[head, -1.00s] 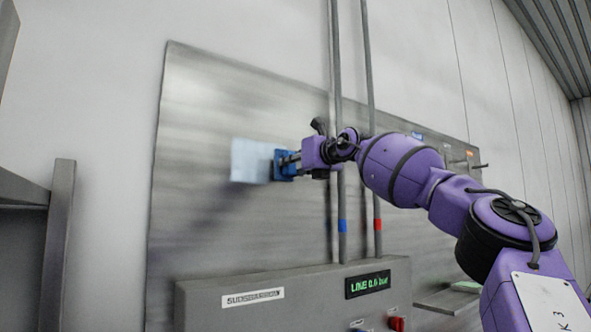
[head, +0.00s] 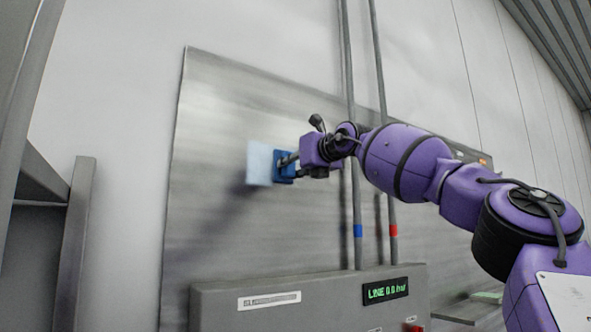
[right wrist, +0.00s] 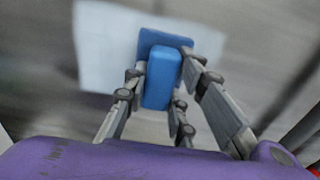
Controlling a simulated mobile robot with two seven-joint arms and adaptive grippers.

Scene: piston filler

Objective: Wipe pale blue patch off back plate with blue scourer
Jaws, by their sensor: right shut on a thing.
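The pale blue patch (head: 259,163) is on the grey metal back plate (head: 225,110), left of my right gripper. In the right wrist view the patch (right wrist: 103,62) shows on both sides of the blue scourer (right wrist: 163,80). My right gripper (head: 291,163) is shut on the scourer's block, and the scourer (head: 283,166) faces the plate. The scourer overlaps the patch in both views and hides part of it. I cannot tell whether its pad touches the plate. My left gripper is not in view.
Two vertical pipes (head: 353,205) run up the plate behind my right arm. A grey control box (head: 225,303) with a green display (head: 385,291) stands below. A grey frame (head: 75,225) is at the left. The plate left of the patch is clear.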

